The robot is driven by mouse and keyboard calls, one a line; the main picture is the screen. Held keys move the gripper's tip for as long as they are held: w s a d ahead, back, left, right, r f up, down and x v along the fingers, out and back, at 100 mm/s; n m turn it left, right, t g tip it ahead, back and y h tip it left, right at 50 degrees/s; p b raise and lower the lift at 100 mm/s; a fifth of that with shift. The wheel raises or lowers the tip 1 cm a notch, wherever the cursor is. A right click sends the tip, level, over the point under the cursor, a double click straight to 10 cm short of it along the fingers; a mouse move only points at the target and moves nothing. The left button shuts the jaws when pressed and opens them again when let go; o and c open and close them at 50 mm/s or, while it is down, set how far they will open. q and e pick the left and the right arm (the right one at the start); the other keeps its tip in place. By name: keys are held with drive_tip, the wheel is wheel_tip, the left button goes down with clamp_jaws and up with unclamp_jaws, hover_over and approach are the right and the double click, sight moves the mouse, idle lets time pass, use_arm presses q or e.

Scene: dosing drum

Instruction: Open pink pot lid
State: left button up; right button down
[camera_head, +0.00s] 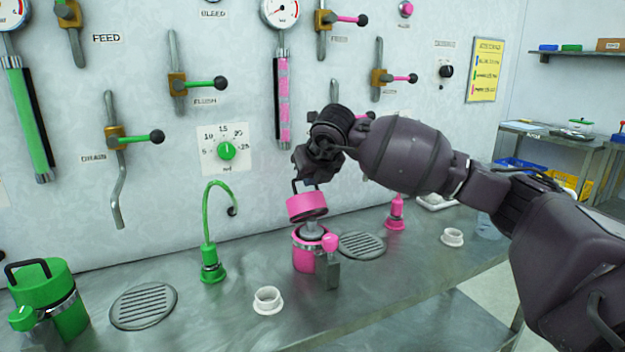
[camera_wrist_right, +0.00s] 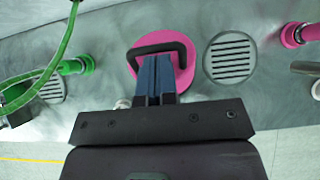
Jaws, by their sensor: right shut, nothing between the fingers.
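The pink pot (camera_head: 303,259) stands on the steel bench, with a metal band and a pink-knobbed clamp (camera_head: 330,243) at its front. Its pink lid (camera_head: 307,206) is up above the pot, slightly tilted, with a grey neck showing in the gap. The lid's black loop handle (camera_wrist_right: 160,46) faces my right gripper (camera_wrist_right: 158,57). The blue fingers are together, with their tips at the handle; whether they touch it is unclear. In the head view my right gripper (camera_head: 311,172) is above the lid, partly hidden by its wrist. My left gripper is not in view.
A green pot (camera_head: 62,300) and green spout (camera_head: 211,262) stand left. White cups (camera_head: 267,300) (camera_head: 452,237) and drain grates (camera_head: 143,305) (camera_head: 361,245) sit around the pink pot. A pink tap (camera_head: 396,215) is behind right. The wall bears levers and gauges.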

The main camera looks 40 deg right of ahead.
drive_tip(key=shift+w, duration=0.1)
idle(0.3)
drive_tip(key=shift+w+d+r+g, duration=0.1)
drive_tip(key=shift+w+r+g, duration=0.05)
drive_tip(key=shift+w+g, duration=0.2)
drive_tip(key=shift+w+d+r+g, duration=0.1)
drive_tip(key=shift+w+g, duration=0.15)
drive_tip(key=shift+w, duration=0.15)
drive_tip(key=w, duration=0.2)
drive_tip(key=shift+w+d+f, duration=0.1)
drive_tip(key=shift+w+d, duration=0.2)
drive_tip(key=shift+w, duration=0.1)
drive_tip(key=shift+w+d+b, duration=0.15)
drive_tip(key=shift+w+b, duration=0.15)
drive_tip(key=shift+w, duration=0.3)
drive_tip(key=shift+s+d, duration=0.1)
